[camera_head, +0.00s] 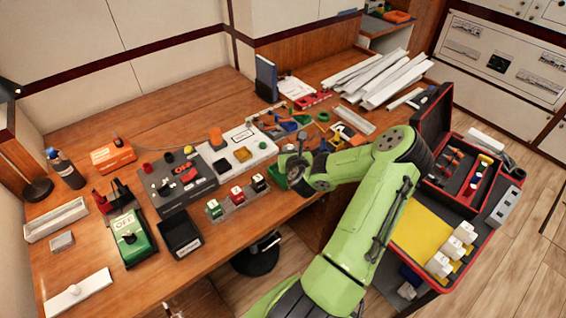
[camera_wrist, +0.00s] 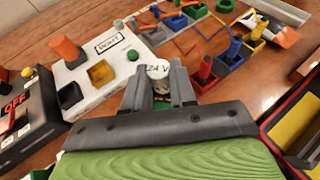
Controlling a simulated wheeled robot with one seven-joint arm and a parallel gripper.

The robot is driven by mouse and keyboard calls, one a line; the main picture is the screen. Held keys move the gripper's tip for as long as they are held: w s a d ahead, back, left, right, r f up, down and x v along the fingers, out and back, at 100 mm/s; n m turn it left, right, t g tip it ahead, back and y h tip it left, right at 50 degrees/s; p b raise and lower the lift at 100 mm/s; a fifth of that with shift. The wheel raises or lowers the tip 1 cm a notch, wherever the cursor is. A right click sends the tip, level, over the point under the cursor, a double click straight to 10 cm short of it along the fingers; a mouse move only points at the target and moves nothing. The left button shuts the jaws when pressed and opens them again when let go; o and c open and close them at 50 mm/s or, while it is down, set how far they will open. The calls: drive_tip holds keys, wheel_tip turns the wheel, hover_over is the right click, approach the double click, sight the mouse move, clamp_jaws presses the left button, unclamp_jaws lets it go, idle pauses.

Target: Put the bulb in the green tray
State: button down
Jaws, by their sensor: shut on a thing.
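My gripper (camera_wrist: 160,88) is shut on a small pale piece with "24 V" on its top, which I take to be the bulb (camera_wrist: 158,72). In the head view my gripper (camera_head: 292,160) is over the front part of the wooden bench, and the bulb cannot be made out there. A green tray (camera_head: 280,179) shows beside and below my gripper in the head view, partly hidden by it. In the wrist view the fingers and palm hide most of what lies under the bulb. I cannot tell the bulb's height above the tray.
A white panel (camera_head: 243,151) and a dark panel (camera_head: 177,181) with an orange knob and switches lie left of my gripper. Several coloured small bins and tools lie behind it. A breaker row (camera_head: 237,199) is near the front edge. An open red toolbox (camera_head: 432,115) stands at right.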

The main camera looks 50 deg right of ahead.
wheel_tip(320, 180, down, 10)
drive_tip(key=b, duration=0.7)
drive_tip(key=shift+s+a+b, duration=0.1)
drive_tip(key=shift+b, duration=0.25)
drive_tip(key=shift+r, duration=0.2)
drive_tip(key=shift+f, duration=0.15)
drive_tip(key=c, duration=0.9)
unclamp_jaws()
